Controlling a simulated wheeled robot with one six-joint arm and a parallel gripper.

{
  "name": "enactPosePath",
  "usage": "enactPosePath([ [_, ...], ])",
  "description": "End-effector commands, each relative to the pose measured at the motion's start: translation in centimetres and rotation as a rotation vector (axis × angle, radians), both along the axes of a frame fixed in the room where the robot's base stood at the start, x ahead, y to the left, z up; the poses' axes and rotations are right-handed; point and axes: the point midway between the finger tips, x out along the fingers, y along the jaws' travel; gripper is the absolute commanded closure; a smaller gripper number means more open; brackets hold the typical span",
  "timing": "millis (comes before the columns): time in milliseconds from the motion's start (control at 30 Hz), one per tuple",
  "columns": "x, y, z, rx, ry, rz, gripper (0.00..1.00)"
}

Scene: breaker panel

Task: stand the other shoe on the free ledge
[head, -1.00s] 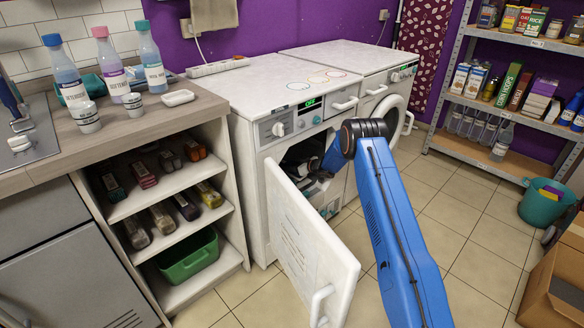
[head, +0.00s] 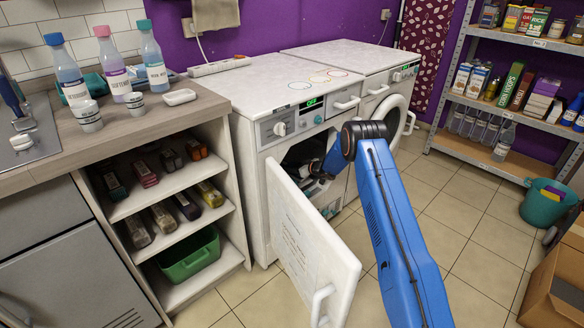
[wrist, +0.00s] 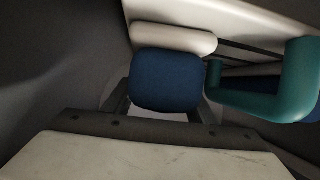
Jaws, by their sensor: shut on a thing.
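In the head view my gripper is inside the dark opening of the left white appliance (head: 256,150), and its fingertips are hidden there. In the wrist view my gripper (wrist: 158,108) is shut on a blue rounded thing (wrist: 168,80), with dark fingers at its two sides. A white rounded strip (wrist: 172,38) lies along its upper edge. A teal bent handle-like part (wrist: 292,90) is close on the right. I cannot tell from this view whether the blue thing is a whole shoe. I cannot make out another shoe or the free ledge for certain.
The appliance's open door (head: 312,235) swings out in front, left of my arm. A shelf unit (head: 232,205) with several small packs and a green bin (head: 190,256) stands left. Metal shelves (head: 480,150), a teal bucket (head: 540,208) and a carton (head: 545,285) are right. Tiled floor between is clear.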

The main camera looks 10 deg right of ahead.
Motion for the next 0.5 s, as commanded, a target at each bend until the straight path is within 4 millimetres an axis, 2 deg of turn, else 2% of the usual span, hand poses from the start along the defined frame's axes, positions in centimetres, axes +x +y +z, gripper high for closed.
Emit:
enactPosePath([
  [33, 0.03, 0.00, 0.01, 0.001, -0.001, 0.000, 0.44],
  [100, 0.02, 0.01, 0.02, 0.001, -0.001, 0.000, 0.27],
  [500, -0.27, -0.31, 0.19, 0.000, 0.000, -0.001, 0.27],
])
